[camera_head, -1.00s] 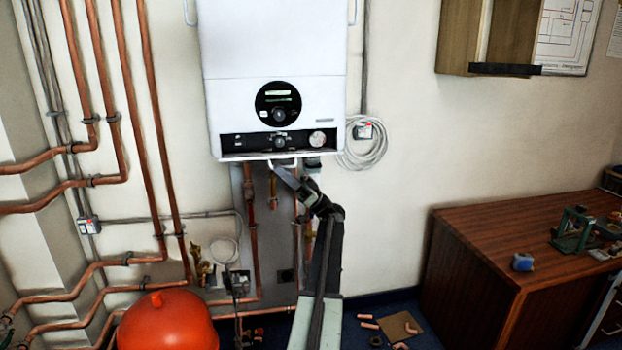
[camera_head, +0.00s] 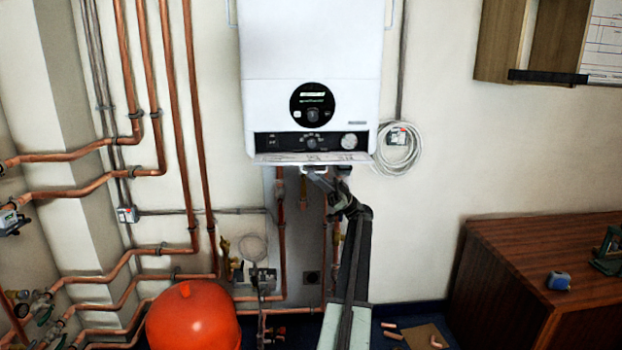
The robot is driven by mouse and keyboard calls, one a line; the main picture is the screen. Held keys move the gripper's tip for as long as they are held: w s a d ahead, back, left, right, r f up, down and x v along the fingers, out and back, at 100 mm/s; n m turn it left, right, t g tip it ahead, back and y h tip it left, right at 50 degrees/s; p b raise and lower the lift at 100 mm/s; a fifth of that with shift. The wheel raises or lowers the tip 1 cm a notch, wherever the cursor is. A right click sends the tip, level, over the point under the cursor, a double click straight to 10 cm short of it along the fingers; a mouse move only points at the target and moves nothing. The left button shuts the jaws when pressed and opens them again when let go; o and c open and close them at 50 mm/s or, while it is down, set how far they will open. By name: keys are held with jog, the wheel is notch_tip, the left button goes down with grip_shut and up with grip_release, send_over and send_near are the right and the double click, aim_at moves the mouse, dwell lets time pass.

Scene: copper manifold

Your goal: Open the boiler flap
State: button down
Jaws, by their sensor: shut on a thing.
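The white boiler (camera_head: 312,62) hangs on the wall, with a round display and a dark control strip (camera_head: 290,143) showing low on its front. The boiler flap (camera_head: 272,159) is a narrow pale ledge sticking out below that strip, with printed marks on its upper face. My gripper (camera_head: 318,171) is just under the flap's middle, shut on the flap's handle. The handle itself is mostly hidden by the jaws and the flap. My arm reaches up to it from below.
Copper pipes (camera_head: 281,235) run below the boiler and along the wall at left. A red round vessel (camera_head: 193,318) stands at lower left. Coiled white cable (camera_head: 397,152) hangs right of the boiler. A wooden desk (camera_head: 540,260) stands at right.

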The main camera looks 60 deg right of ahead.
jog(key=shift+s+d+r, duration=0.1)
jog(key=shift+s+d, duration=0.1)
jog(key=shift+s, duration=0.05)
jog(key=c, duration=1.5)
grip_release()
jog(key=shift+s+d, duration=0.1)
jog(key=shift+s, duration=0.1)
jog(key=b+v, duration=0.5)
jog(key=v, duration=0.2)
jog(key=shift+d+f, duration=0.1)
jog(key=shift+f, duration=0.3)
